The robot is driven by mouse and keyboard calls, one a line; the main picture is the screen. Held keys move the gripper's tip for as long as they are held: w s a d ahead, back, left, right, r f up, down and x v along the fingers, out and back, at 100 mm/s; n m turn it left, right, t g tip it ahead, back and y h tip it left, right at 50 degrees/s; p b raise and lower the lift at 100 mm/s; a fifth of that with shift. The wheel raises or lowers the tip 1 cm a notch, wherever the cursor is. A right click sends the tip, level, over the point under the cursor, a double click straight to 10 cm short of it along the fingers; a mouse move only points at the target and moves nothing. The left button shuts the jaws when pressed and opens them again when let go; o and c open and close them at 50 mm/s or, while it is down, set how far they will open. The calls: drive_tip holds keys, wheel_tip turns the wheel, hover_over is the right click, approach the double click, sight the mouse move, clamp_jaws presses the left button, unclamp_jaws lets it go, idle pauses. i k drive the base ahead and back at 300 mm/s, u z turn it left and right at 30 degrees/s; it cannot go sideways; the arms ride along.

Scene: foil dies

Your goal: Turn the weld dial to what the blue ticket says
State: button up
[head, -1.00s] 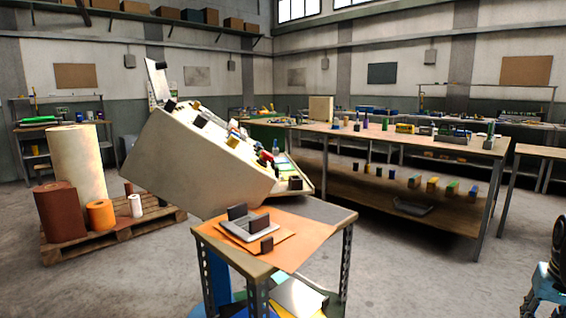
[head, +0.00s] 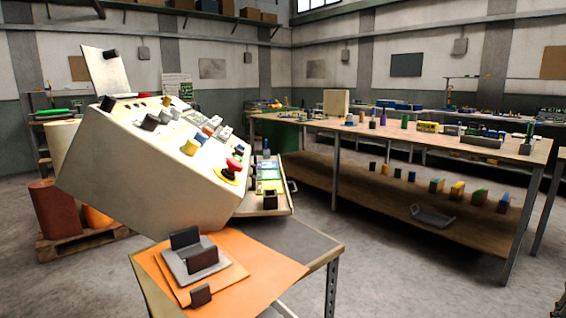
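A cream control console (head: 140,178) with a sloped panel stands at the left, seen from its side. Its panel carries several dark knobs, among them a black knob (head: 151,122), plus a red mushroom button (head: 234,166) on a yellow base. I cannot tell which knob is the weld dial, and no scale or label is readable. Small blue, green and yellow pieces lie on a side tray (head: 276,205); I cannot make out a blue ticket for certain. My gripper is not in view.
A small table (head: 312,240) with orange sheets and a grey metal fixture (head: 190,262) stands in front of the console. A long wooden bench (head: 470,150) runs along the right. Rolls on a pallet (head: 85,248) stand at left. Open floor lies at the lower right.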

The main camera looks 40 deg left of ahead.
sight(191, 147)
drive_tip(key=u, duration=0.05)
drive_tip(key=i, duration=2.8)
drive_tip(key=u, duration=2.75)
drive_tip(key=i, duration=0.95)
